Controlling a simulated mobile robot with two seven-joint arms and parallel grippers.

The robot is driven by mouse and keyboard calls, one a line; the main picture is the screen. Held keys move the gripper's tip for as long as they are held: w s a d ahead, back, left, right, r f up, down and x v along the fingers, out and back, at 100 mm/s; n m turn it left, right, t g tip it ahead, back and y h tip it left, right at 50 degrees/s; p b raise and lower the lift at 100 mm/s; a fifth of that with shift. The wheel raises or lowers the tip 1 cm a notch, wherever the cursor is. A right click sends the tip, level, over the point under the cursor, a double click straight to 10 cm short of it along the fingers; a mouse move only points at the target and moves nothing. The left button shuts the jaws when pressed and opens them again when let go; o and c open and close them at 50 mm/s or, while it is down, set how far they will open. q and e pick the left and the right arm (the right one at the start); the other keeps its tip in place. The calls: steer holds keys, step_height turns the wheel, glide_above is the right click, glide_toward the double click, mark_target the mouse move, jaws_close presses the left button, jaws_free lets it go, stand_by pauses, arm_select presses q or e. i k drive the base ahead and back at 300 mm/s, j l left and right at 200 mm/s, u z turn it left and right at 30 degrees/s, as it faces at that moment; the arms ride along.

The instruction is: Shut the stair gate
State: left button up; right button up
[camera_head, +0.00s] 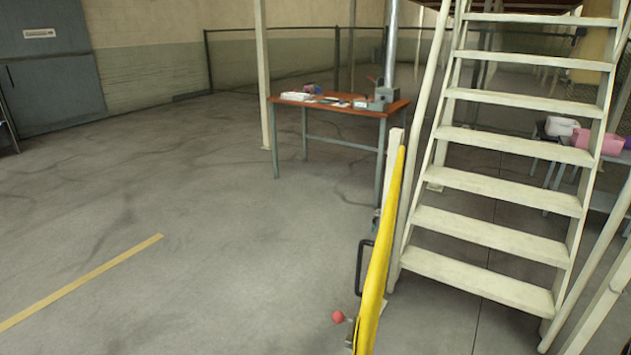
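The stair gate (381,255) is a yellow panel seen nearly edge-on. It stands open, reaching from a pale post (393,150) at the left foot of the stairs (497,190) toward me, down to the bottom edge of the view. A black handle (361,266) sticks out from its left side. A red ball knob (338,316) shows low beside it, near the gate's near end, which the bottom edge cuts off. The front of the lowest steps is uncovered. Neither of my grippers is in view.
A wooden-topped table (340,107) with boxes and small items stands behind the gate. Pink (598,142) and white bags lie on a bench behind the stairs at right. The floor at left is clear, with a yellow line (85,281).

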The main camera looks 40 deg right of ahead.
mark_target(362, 342)
steer(key=i+j+z, duration=0.1)
steer(key=i+z, duration=0.15)
steer(key=z, duration=0.25)
steer(key=i+j+z, duration=0.2)
steer(key=z, duration=0.25)
steer(key=i+j+z, duration=0.15)
steer(key=z, duration=0.35)
steer(key=i+j+z, duration=0.1)
steer(key=j+z, duration=0.6)
steer(key=z, duration=0.25)
steer(key=k+l+z, duration=0.25)
steer(key=z, duration=0.2)
steer(key=k+l, duration=0.05)
